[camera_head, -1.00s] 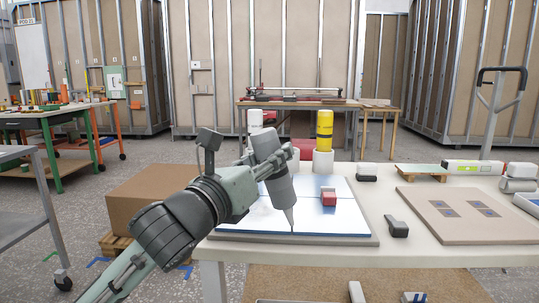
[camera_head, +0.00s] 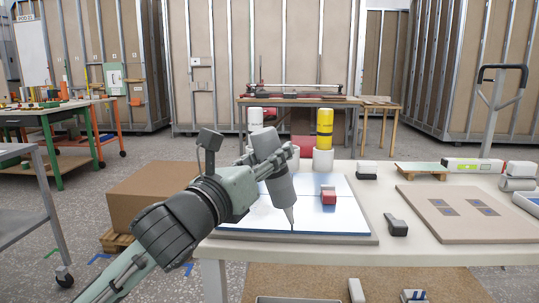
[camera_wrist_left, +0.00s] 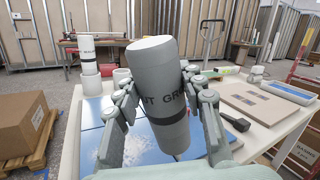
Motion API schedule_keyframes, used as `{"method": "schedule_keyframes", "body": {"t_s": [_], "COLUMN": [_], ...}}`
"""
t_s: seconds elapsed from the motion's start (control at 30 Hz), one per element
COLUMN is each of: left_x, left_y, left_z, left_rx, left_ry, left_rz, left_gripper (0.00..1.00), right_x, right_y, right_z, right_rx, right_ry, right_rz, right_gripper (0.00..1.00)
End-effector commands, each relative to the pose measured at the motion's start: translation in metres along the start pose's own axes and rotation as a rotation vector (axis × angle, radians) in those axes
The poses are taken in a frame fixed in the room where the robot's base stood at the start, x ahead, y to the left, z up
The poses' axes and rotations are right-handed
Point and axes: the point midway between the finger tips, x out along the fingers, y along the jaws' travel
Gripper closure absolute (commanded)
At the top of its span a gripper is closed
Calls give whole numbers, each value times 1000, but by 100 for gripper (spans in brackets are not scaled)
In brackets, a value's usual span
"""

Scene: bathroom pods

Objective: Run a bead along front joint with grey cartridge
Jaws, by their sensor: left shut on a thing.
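My left gripper (camera_head: 272,162) is shut on the grey cartridge (camera_head: 276,182), and its fingers also close around it in the left wrist view (camera_wrist_left: 165,105). The cartridge is tilted with its nozzle down. Its tip is at the front part of the blue tile panel (camera_head: 325,217), at or just above the joint between the front tiles; I cannot tell if it touches. No bead is clearly visible. My right gripper is in neither view.
A dark-handled tool (camera_head: 396,226) and a beige board (camera_head: 468,213) lie to the right. A cardboard box (camera_head: 150,194) is left.

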Motion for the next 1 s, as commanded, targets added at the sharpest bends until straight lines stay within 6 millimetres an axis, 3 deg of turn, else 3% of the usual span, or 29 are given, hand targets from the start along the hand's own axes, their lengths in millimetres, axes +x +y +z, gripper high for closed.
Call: {"method": "schedule_keyframes", "body": {"t_s": [1.0], "left_x": [1], "left_y": [3], "left_z": [-8], "left_rx": [1], "left_ry": [-2], "left_rz": [0], "left_gripper": [100], "right_x": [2], "right_y": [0], "right_z": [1], "right_rx": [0], "right_ry": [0], "right_rz": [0], "right_gripper": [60]}}
